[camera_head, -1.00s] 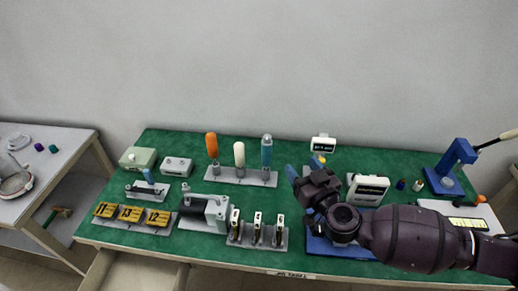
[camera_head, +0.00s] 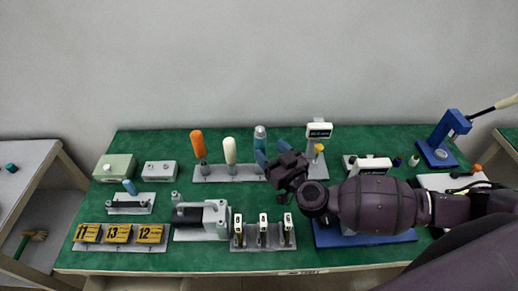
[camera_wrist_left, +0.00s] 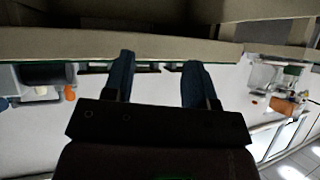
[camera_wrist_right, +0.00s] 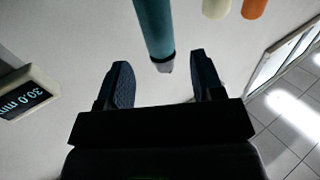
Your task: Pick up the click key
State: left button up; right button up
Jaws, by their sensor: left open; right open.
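A rack (camera_head: 215,175) at the back of the green table holds three upright tools with orange (camera_head: 197,141), white (camera_head: 229,149) and teal (camera_head: 260,138) handles. None has a readable label, so I cannot tell for certain which is the click key. My right gripper (camera_head: 273,153) is open and empty, close to the teal-handled tool. In the right wrist view the teal handle (camera_wrist_right: 154,25) lies ahead of and between the spread fingertips (camera_wrist_right: 163,78), its end near them. Contact is not visible. My left gripper (camera_wrist_left: 158,80) is open and empty, outside the head view.
A white display on a stand (camera_head: 319,131) stands just right of my right gripper. A blue base (camera_head: 325,232) lies under my right forearm. In front are a grey pump (camera_head: 205,218), a rack of small upright pieces (camera_head: 263,240) and yellow numbered blocks (camera_head: 118,233).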

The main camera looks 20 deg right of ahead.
aim_at(263, 151)
notch_tip(263, 151, down, 3)
jog(key=shift+f+b, duration=0.15)
jog(key=shift+b, duration=0.3)
jog(key=shift+x, duration=1.05)
jog(key=shift+b+x, duration=0.55)
jog(key=shift+x, duration=2.2)
pick_arm(q)
notch_tip(263, 151, down, 3)
jog(key=shift+w+r, duration=0.1)
jog(key=shift+r, duration=0.05)
pick_arm(e)
jog(key=shift+c, duration=0.4)
jog(key=c, duration=1)
pick_arm(q)
jog(key=shift+s, duration=0.2)
